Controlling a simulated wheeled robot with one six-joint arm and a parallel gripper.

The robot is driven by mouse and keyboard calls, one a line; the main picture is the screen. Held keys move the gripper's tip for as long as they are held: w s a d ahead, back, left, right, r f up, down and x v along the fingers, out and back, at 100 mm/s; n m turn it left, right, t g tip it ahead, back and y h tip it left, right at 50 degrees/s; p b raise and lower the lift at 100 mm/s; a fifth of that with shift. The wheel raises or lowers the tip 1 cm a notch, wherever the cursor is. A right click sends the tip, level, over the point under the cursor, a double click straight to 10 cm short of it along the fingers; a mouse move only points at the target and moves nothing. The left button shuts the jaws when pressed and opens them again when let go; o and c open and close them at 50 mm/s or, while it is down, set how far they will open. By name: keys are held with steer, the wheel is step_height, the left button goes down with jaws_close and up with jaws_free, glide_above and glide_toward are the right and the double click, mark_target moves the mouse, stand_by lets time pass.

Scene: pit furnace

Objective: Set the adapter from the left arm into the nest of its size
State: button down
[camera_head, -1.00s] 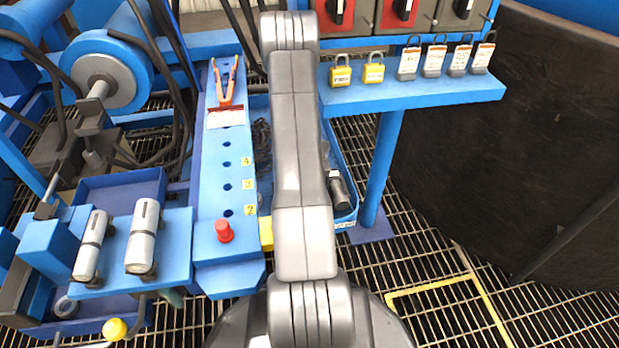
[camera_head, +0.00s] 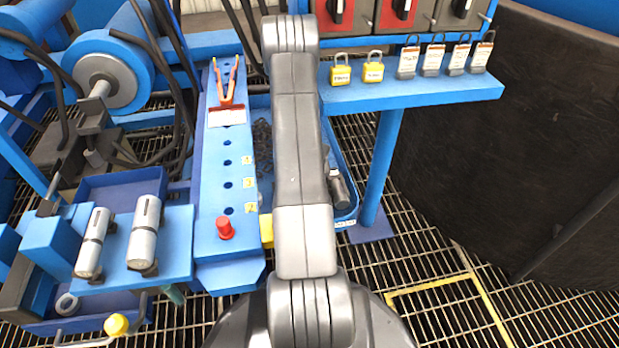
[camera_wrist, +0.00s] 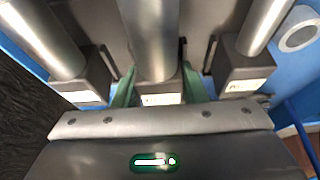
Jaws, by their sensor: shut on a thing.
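In the wrist view, a dark grey block with a white label (camera_wrist: 162,91) sits at the end of a silver rod. I cannot read its label. My gripper (camera_wrist: 160,88) has its green fingers shut on this middle block, one on each side. Similar labelled blocks on silver rods stand to the left (camera_wrist: 83,82) and right (camera_wrist: 245,68), apart from the fingers. In the head view, my gripper is out of view. A blue bench there has a row of round dark holes, several with yellow number tags (camera_head: 227,185).
A red knob (camera_head: 225,228) stands at the bench's near end. Red-handled tongs (camera_head: 226,82) lie at its far end. A dark curved wall (camera_head: 530,140) fills the right side.

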steer(key=shift+s+f, duration=0.1)
steer(key=shift+f, duration=0.2)
steer(key=c, duration=0.8)
jaws_free()
